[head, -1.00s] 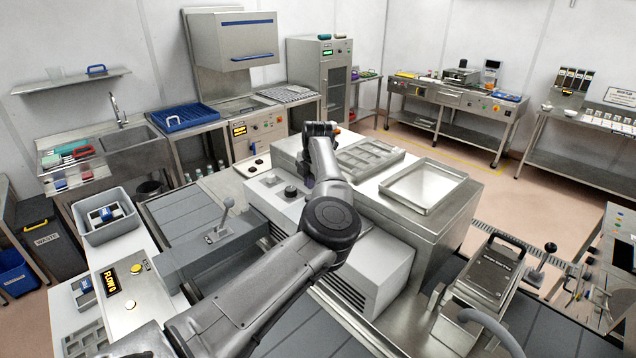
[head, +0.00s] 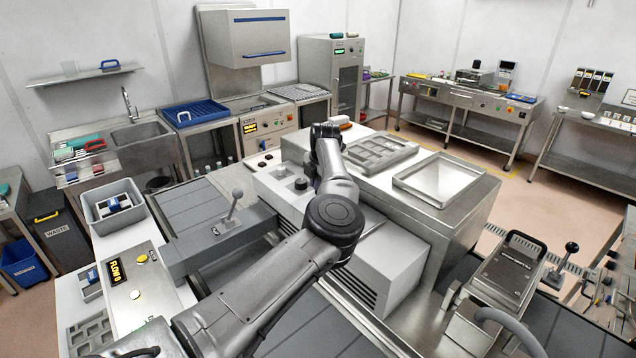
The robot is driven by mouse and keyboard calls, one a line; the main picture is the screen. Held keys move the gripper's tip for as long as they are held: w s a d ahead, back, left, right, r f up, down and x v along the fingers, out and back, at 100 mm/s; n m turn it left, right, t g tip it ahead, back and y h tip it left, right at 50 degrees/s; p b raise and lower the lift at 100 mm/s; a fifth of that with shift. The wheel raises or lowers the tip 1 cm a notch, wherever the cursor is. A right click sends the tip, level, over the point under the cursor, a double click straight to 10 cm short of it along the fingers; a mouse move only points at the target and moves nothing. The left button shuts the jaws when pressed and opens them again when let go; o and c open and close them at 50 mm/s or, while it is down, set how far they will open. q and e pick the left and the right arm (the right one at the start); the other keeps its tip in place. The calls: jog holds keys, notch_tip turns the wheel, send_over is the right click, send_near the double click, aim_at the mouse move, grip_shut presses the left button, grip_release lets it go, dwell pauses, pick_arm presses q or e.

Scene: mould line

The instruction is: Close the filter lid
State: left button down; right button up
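A steel housing with a dark labelled plate (head: 508,268) and a black bar handle stands at the lower right in the head view. It looks like the filter lid; its label is too small to read surely. The plate lies at a slant, and I cannot tell whether it is open or shut. My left gripper (head: 325,131) is far from it, over the back left of the steel machine top. It is small, dark and partly hidden by my own arm, so its fingers cannot be made out. My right gripper is not in view.
A black-knobbed lever (head: 563,258) stands right of the plate, and a grey curved hose (head: 505,325) passes in front. A square steel tray (head: 440,180) and a moulded tray (head: 378,154) lie on the machine top. Another lever (head: 232,208) stands at left.

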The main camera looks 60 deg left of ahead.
pick_arm(q)
jog(key=shift+f, duration=0.45)
jog(key=p+v, duration=0.1)
jog(key=v, duration=0.1)
jog(key=a+p+v, duration=0.1)
jog(key=v, duration=0.2)
jog(key=shift+r, duration=0.25)
jog(key=a+b+v, duration=0.1)
jog(key=a+v, duration=0.1)
jog(key=v, duration=0.7)
jog(key=shift+s+r+b, duration=0.35)
jog(key=shift+b, duration=0.05)
jog(key=shift+a, duration=0.1)
